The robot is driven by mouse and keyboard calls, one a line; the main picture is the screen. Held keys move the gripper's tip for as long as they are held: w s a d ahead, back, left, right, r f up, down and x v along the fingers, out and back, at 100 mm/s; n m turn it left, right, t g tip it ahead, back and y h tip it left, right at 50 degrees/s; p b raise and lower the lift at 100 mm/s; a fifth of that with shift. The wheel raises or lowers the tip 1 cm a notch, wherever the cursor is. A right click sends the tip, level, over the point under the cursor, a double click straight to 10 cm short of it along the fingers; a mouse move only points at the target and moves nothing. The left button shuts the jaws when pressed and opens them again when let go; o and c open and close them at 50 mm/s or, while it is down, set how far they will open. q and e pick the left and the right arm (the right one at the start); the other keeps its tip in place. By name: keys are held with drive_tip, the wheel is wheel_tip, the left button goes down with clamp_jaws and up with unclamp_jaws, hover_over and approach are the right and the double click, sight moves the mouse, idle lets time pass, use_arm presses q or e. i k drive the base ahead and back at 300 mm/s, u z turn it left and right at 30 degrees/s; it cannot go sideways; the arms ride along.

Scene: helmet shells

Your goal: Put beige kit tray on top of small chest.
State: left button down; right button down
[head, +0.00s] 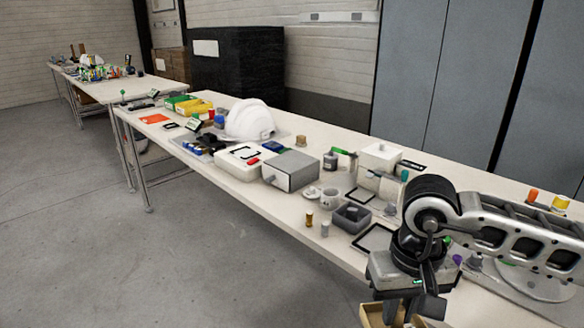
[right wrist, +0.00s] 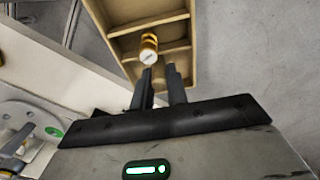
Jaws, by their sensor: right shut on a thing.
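The beige kit tray (right wrist: 122,30) has raised walls and dividers. A small brass-coloured cylinder (right wrist: 149,46) with a pale end shows in it. My right gripper (right wrist: 160,76) is shut on the tray's near edge. In the head view the tray (head: 369,314) shows only in part below my right gripper (head: 400,305), at the bottom border, in front of the table edge. What looks like the small chest (head: 291,170), a grey box with a knob on its pale front, stands on the table to the left, apart from the tray. My left gripper is not in view.
The long table (head: 290,218) is crowded. A mug (head: 330,198), a dark open bin (head: 351,217) and a white box (head: 379,158) stand right of the chest. The chest's top looks bare.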

sight(291, 161)
drive_tip(key=k, duration=1.2)
drive_tip(key=u, duration=0.65)
drive_tip(key=i, duration=0.8)
drive_tip(key=u, duration=0.75)
drive_tip(key=i, duration=1.15)
drive_tip(key=z, duration=0.9)
drive_tip(key=i, duration=0.75)
drive_tip(key=z, duration=0.85)
